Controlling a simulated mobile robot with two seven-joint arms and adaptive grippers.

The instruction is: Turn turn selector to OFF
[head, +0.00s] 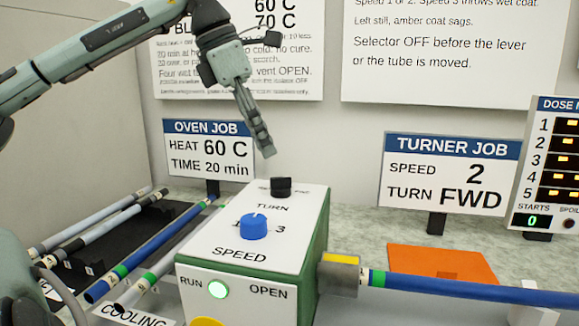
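The black turn selector (281,187) stands at the far end of the top of a white and green control box (300,215), behind the word TURN. Small lettering beside it is too small to read, so I cannot tell its setting. My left gripper (267,152) points down just above and slightly left of the selector, apart from it. Its fingers show as one narrow shape, so their opening cannot be told. It appears to hold nothing. I do not see my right gripper.
A blue speed knob (254,226) sits in front of the selector. A green RUN light (218,289) glows on the box front. A blue rod (450,287) extends right from the box. Several rods lie left on a dark rack (130,228). The TURNER JOB sign (446,175) reads FWD.

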